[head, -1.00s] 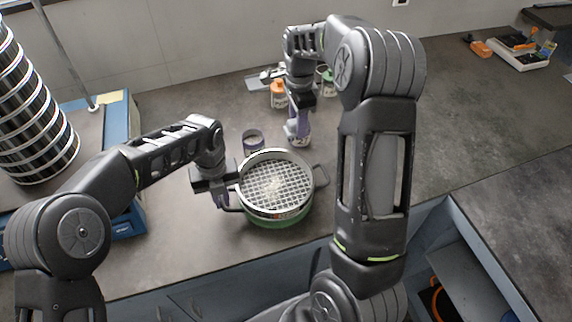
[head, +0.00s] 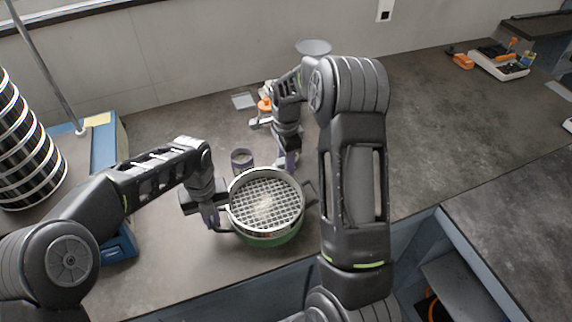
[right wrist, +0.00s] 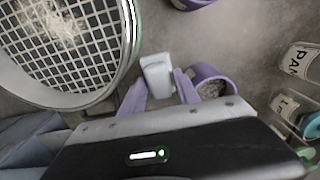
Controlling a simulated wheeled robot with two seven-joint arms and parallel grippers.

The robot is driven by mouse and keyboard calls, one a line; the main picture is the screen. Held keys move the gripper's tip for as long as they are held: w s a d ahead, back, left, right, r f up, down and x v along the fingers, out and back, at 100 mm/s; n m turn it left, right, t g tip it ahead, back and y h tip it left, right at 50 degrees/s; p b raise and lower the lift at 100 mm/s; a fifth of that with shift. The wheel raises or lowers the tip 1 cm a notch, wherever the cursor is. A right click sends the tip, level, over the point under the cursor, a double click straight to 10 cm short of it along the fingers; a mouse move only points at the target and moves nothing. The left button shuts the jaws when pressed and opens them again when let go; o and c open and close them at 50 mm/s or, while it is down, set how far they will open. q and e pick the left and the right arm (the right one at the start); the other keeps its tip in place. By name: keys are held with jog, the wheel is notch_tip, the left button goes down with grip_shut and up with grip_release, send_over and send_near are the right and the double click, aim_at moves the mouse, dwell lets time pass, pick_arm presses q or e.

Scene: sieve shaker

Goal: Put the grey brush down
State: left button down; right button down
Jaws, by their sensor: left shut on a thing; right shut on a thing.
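The grey brush (right wrist: 157,75) shows in the right wrist view as a pale grey block between the purple fingers of my right gripper (right wrist: 160,90). The gripper is shut on it. In the head view my right gripper (head: 287,160) is just behind the sieve, and the brush is too small to make out there. The round sieve (head: 265,200) holds a small pale heap on its mesh and has a green base (head: 275,238). My left gripper (head: 212,215) is shut on the dark handle at the sieve's left side. Whether the brush touches the worktop cannot be told.
A purple cup (head: 241,160) with grey grains stands behind the sieve. Labelled jars (right wrist: 297,65) stand to the right in the wrist view. A striped sieve stack (head: 25,150) is at the left. The worktop (head: 450,120) at the right is mostly clear.

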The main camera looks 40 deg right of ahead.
jog(key=shift+f, duration=0.8)
jog(key=shift+f, duration=0.15)
jog(key=c, duration=1.2)
grip_release()
notch_tip(320, 180, up, 12)
jog(key=shift+r, duration=0.15)
jog(key=shift+o, duration=0.6)
